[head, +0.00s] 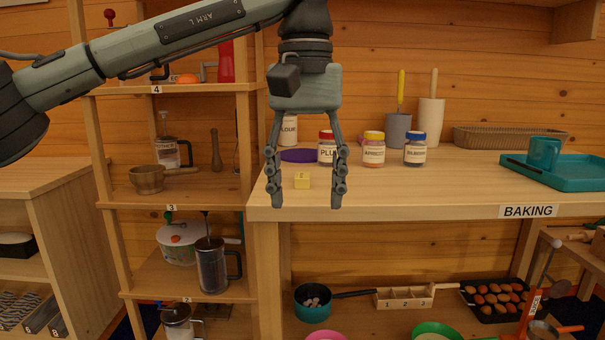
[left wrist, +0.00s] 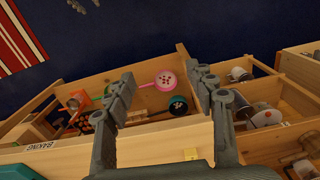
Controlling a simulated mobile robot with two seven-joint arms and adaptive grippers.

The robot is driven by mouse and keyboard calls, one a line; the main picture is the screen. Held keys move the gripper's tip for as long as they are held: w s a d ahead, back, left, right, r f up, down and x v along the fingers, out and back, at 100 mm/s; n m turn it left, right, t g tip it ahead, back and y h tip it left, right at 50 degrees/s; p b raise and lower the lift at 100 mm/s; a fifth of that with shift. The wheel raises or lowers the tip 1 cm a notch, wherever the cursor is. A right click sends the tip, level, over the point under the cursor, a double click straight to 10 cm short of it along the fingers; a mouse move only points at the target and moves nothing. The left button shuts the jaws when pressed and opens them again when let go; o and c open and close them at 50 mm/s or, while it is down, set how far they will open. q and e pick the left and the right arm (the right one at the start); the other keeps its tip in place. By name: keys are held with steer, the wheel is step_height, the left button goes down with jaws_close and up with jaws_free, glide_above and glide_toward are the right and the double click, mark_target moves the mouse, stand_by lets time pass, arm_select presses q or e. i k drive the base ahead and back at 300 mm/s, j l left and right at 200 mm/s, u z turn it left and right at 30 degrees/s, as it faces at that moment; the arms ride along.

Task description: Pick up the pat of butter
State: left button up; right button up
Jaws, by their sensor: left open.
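My left gripper (head: 306,198) points down, open and empty. My right gripper is not in view.
Behind the butter stand a plum jar (head: 326,148), an apricot jar (head: 373,151), another blue-lidded jar (head: 415,150) and a purple item (head: 297,156). A teal tray (head: 570,174) with a mug is at the right. A shelf rack (head: 180,190) stands left. The table's middle front is clear.

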mark_target(301, 180)
steer(key=i, duration=1.05)
